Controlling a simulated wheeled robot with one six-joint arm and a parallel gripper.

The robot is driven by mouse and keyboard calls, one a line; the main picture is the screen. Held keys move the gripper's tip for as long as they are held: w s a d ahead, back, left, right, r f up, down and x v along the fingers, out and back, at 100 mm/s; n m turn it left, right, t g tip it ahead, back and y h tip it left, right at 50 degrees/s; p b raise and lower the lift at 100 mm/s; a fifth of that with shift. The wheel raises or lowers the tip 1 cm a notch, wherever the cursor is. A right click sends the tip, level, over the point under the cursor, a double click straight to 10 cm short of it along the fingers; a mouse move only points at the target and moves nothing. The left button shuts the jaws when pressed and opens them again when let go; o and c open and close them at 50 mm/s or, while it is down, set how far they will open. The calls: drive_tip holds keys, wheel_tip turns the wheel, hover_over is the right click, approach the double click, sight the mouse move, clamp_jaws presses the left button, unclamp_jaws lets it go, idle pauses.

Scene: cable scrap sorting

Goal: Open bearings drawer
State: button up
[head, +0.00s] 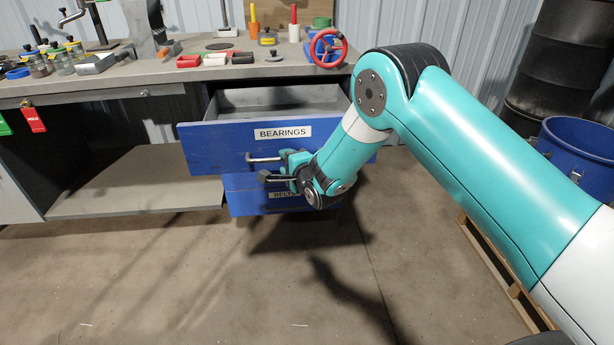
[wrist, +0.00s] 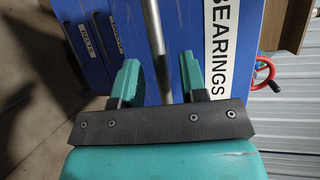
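The bearings drawer (head: 220,150) is blue with a white BEARINGS label and is pulled out, with its grey inside showing from above. Its metal bar handle (head: 262,159) runs across the front below the label. My gripper (head: 284,166) is at this handle, in front of the drawer. In the wrist view the handle (wrist: 153,30) passes between the two green fingers of my gripper (wrist: 158,80). The fingers are apart.
A blue drawer with a partly hidden BELTS label (head: 243,204) is below. The workbench top (head: 130,72) carries tools, jars and a red handwheel (head: 328,48). A blue drum (head: 575,155) stands at the right. The floor in front is clear.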

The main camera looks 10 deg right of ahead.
drive_tip(key=b+v, duration=0.5)
drive_tip(key=v, duration=1)
drive_tip(key=shift+r, duration=0.1)
